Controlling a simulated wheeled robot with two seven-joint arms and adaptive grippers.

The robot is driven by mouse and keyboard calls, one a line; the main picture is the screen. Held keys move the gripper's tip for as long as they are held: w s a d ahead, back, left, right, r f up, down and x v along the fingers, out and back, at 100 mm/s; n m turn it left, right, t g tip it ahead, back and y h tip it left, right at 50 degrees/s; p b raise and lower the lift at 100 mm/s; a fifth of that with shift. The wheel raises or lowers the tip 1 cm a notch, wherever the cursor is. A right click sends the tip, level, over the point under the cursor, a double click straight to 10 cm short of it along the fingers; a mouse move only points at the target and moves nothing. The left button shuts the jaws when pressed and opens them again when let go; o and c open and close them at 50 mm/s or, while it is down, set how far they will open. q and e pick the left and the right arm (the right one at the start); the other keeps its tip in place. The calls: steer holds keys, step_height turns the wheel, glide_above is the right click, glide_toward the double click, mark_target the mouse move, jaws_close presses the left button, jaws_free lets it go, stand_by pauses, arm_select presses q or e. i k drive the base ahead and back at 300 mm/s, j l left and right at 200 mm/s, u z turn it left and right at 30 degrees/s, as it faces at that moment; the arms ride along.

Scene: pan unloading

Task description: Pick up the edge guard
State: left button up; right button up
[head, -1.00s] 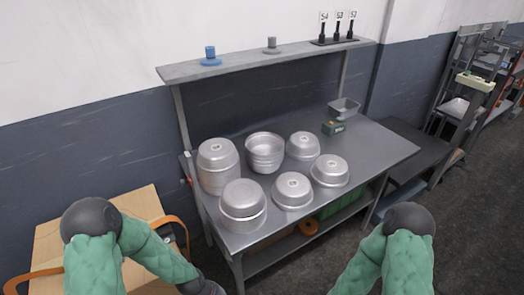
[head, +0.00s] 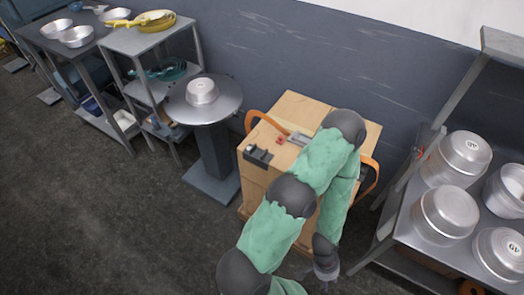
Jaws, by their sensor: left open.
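I cannot make out for sure which thing is the edge guard. My right gripper is out of view.
Orange loops (head: 252,116) stand at the cabinet's sides. A steel table (head: 400,238) with several pans stands at right. The floor at front left is clear.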

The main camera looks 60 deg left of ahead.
mark_target(253, 154)
steer(key=u, duration=2.15)
